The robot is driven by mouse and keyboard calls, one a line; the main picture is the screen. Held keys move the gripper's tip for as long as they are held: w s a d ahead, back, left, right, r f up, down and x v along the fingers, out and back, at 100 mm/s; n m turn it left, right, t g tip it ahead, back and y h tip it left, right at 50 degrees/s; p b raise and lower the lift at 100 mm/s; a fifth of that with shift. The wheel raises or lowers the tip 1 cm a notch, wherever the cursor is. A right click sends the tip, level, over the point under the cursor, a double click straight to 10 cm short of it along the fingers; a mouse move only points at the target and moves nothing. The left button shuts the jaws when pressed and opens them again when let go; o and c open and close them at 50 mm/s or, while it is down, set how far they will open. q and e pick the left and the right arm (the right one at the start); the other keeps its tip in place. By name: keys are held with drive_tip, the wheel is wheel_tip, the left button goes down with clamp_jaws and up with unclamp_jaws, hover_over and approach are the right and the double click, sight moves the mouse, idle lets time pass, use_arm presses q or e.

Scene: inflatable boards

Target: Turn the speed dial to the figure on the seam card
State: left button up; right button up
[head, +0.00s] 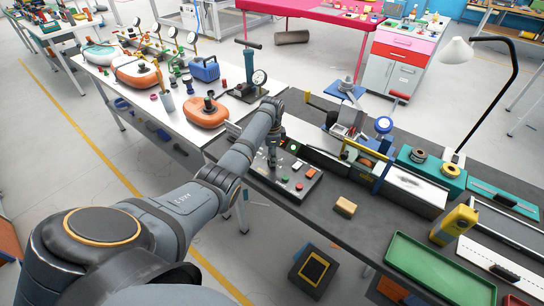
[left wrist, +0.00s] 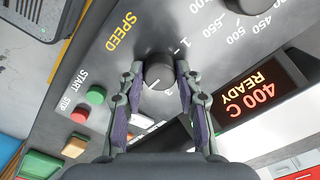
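The speed dial is a dark round knob (left wrist: 158,72) on a grey control panel (left wrist: 70,80), next to the yellow word SPEED. A white mark on the knob points to the lower left in the picture. In the head view my left gripper (head: 274,150) is over the control panel (head: 297,186) on the bench. My right gripper is not in view. I cannot make out the seam card.
Green START (left wrist: 96,95) and red STOP (left wrist: 79,115) buttons sit near the dial. A second dial (left wrist: 245,3) has figures around 450 to 550. A display (left wrist: 262,90) reads 400 C READY. A tan block (head: 345,207) and green tray (head: 437,272) lie on the bench.

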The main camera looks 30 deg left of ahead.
use_arm(q)
drive_tip(key=c, duration=0.3)
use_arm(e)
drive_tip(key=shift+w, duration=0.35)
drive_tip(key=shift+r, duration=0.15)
